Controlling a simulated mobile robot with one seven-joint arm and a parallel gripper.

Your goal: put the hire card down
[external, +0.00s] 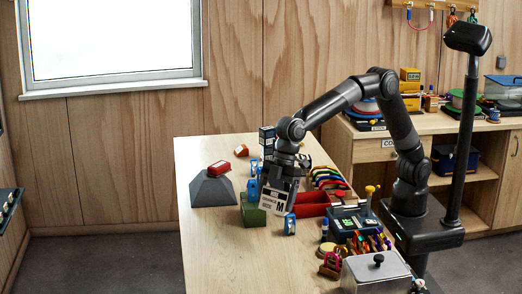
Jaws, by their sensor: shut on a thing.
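The hire card (275,204) is a white card with dark print, seen in the external view below my gripper (281,184). My gripper points down over the middle of the table and is shut on the card's upper part. The card hangs tilted, its printed face toward the camera. It partly covers a green box (251,212). Whether its lower edge touches anything below cannot be told. The fingertips are small and partly hidden.
The wooden table (213,262) is clear at its front left. A grey wedge block (212,191) with a red item (219,167) stands left. Blue-and-white cans (289,225) stand close to the card. A red tray (312,204) and a dark device (352,222) lie right.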

